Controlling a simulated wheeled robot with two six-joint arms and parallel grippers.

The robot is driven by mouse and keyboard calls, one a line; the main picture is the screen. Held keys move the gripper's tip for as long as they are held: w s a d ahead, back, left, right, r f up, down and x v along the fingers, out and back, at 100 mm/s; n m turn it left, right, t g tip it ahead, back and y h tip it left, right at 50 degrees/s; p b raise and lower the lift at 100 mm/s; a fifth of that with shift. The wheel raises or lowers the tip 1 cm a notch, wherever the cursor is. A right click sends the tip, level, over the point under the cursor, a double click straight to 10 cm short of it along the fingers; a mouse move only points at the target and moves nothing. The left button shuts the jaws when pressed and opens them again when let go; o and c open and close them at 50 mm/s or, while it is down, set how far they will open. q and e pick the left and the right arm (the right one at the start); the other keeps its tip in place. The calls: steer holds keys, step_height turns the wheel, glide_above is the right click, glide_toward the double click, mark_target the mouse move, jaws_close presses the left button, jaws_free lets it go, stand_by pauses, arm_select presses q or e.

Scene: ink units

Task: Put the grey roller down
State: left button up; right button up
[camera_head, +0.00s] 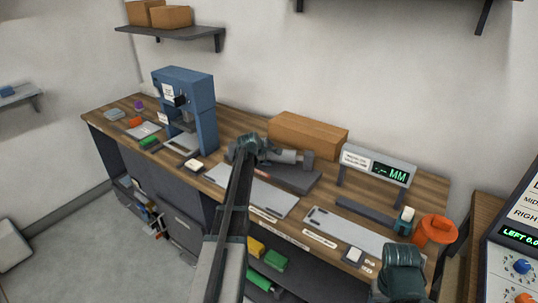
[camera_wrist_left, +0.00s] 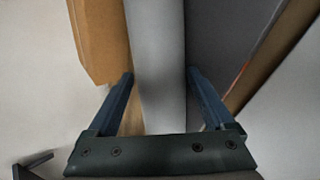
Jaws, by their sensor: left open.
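The grey roller (camera_head: 286,156) is in the middle of the bench, at the dark base (camera_head: 290,178) in front of the long cardboard box. Its left part is hidden behind my left gripper (camera_head: 250,150) in the head view. In the left wrist view the roller (camera_wrist_left: 157,60) runs up the picture between the spread fingers of my left gripper (camera_wrist_left: 160,76). The jaws are open, with a finger on each side of it. I cannot tell whether the roller rests fully on the base. A dark green part of my right arm shows at the bottom right; its fingers are not clear.
The long cardboard box (camera_head: 307,136) stands close behind the roller. A blue press (camera_head: 196,105) stands to the left, and a display reading MM (camera_head: 380,165) to the right. A pale plate (camera_head: 255,192) lies in front. An orange pot (camera_head: 436,231) stands at the right end.

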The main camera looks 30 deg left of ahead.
arm_select(q)
steer(key=a+p+v, duration=0.1)
steer(key=p+v, duration=0.7)
steer(key=v, duration=0.4)
steer(key=shift+d, duration=0.5)
steer(key=s+d+f+m+g+h, duration=0.1)
steer(key=s+d+f+m, duration=0.15)
steer(key=d, duration=0.55)
steer(key=s+d+f+m+g+h, duration=0.15)
steer(key=d+m, duration=0.25)
steer(key=d, duration=0.5)
steer(key=s+d+f+m+g, duration=0.1)
steer(key=s+d+m+g, duration=0.2)
steer(key=d, duration=0.5)
steer(key=s+d+f+m+g+y, duration=0.1)
steer(key=s+d+m+g, duration=0.1)
steer(key=s+d+m, duration=0.5)
steer(key=s+d+f+m+g+y, duration=0.1)
steer(key=s+d+m+g+y, duration=0.1)
steer(key=s+d+m, duration=0.6)
steer(key=s+d, duration=0.2)
steer(key=s, duration=0.5)
steer(key=shift+d, duration=0.4)
